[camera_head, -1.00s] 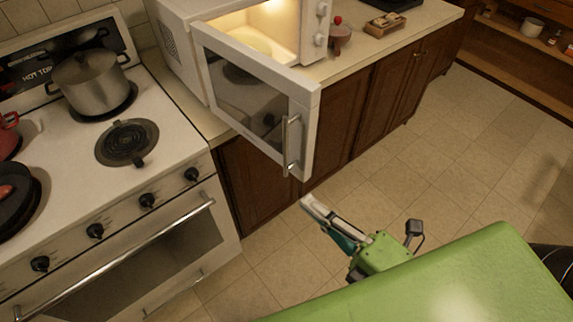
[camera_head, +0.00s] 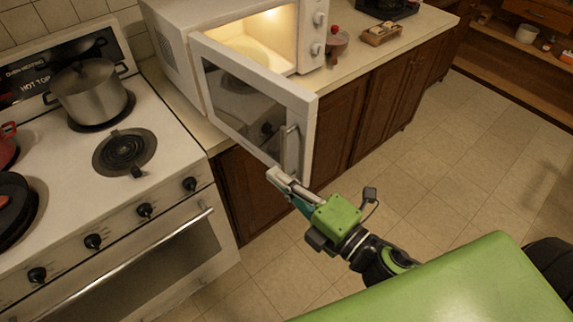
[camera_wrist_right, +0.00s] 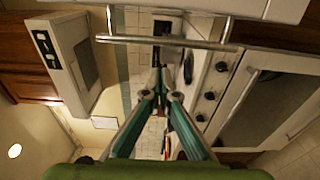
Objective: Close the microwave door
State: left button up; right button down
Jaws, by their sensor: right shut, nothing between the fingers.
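The white microwave (camera_head: 185,45) stands on the counter with its lit inside showing. Its door (camera_head: 250,118) is open, swung out from the left side over the counter's front edge. The door's vertical metal handle (camera_head: 291,150) is on the door's free end. My right gripper (camera_head: 272,176) is shut and empty, close to the door's lower free corner, just below the handle in the head view. In the right wrist view, the gripper's tips (camera_wrist_right: 160,68) lie just below the handle bar (camera_wrist_right: 170,42), which crosses the picture; contact cannot be told. My left gripper is not in view.
The stove (camera_head: 60,185) with a lidded pot (camera_head: 92,95) stands left of the microwave. A red-topped jar (camera_head: 337,42) and a small wooden tray (camera_head: 381,35) sit on the counter to the right. The tiled floor (camera_head: 450,160) is clear on the right.

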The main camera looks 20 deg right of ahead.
jog(key=shift+w+d, duration=0.75)
jog(key=shift+d, duration=0.3)
jog(key=shift+d, duration=0.1)
